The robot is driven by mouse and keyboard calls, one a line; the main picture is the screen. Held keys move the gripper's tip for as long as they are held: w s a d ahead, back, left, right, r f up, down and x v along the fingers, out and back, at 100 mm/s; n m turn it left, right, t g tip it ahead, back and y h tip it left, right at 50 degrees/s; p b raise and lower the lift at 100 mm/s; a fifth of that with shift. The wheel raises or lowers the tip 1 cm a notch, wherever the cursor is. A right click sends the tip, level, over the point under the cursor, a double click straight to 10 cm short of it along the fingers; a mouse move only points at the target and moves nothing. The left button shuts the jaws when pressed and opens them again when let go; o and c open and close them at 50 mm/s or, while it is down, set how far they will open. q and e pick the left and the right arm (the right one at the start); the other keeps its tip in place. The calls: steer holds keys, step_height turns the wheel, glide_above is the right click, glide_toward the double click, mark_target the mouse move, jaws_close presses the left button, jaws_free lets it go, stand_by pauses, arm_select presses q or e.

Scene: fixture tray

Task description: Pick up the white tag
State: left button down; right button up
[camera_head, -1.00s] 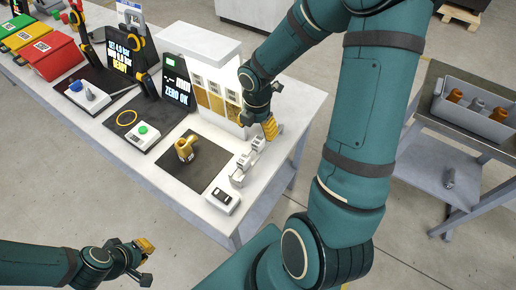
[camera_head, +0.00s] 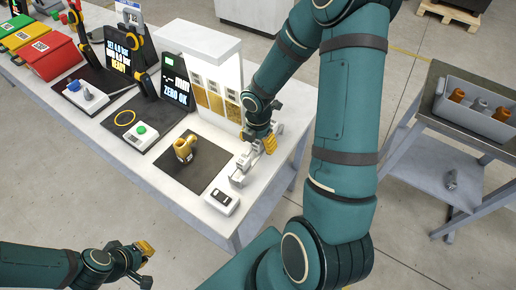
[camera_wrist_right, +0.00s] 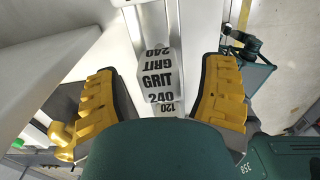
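A pale block printed "GRIT 240" (camera_wrist_right: 158,85) lies between the yellow fingers of my right gripper (camera_wrist_right: 162,70) in the right wrist view. The fingers are spread, with a gap on each side of it. I cannot tell for sure that this block is the white tag. In the head view my right gripper (camera_head: 268,142) is at the row of small pale blocks (camera_head: 243,167) near the table's right edge and partly hides it. My left gripper (camera_head: 144,262) is low at the left, away from the table; its finger opening is unclear.
A small white device (camera_head: 222,201) stands at the table's front corner. A brass fitting (camera_head: 185,148) rests on a dark mat (camera_head: 205,168). A white dispenser with clear-fronted columns (camera_head: 205,45) stands just behind. A cart with a grey bin (camera_head: 470,122) is at the right.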

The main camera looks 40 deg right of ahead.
jaws_close()
